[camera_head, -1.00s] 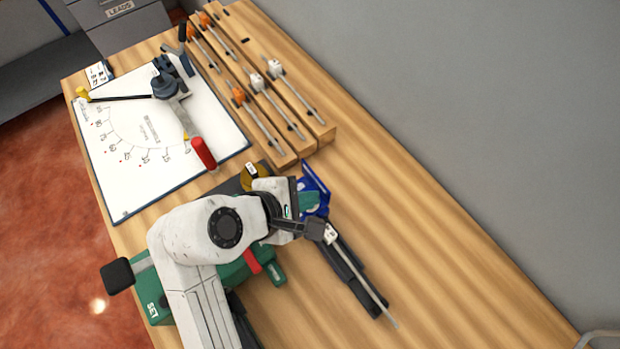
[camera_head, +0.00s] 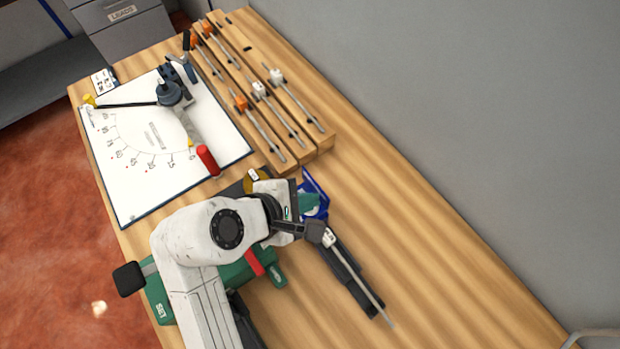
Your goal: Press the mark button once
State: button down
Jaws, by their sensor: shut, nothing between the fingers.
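I cannot pick out a part marked as the mark button. A green device (camera_head: 158,299) lettered SET stands on the near part of the bench, largely hidden under my white arm. It has a black square pad (camera_head: 129,279) on its left and a red lever (camera_head: 255,262) on its right. My gripper (camera_head: 314,231), dark and small in the picture, is shut beside the white block of a thin rod (camera_head: 374,298). The rod lies along a black holder (camera_head: 345,275). A blue part (camera_head: 315,190) and a brass-coloured round part (camera_head: 250,180) show just beyond my wrist.
A white dial sheet (camera_head: 135,190) with a pivoted, red-handled arm (camera_head: 207,160) lies at the upper left. A wooden rack (camera_head: 318,142) holds several rods with orange or white blocks. A grey wall (camera_head: 480,120) bounds the right. The bench (camera_head: 440,250) is clear at right.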

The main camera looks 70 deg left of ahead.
jog(key=shift+r, duration=0.1)
jog(key=shift+r, duration=2.4)
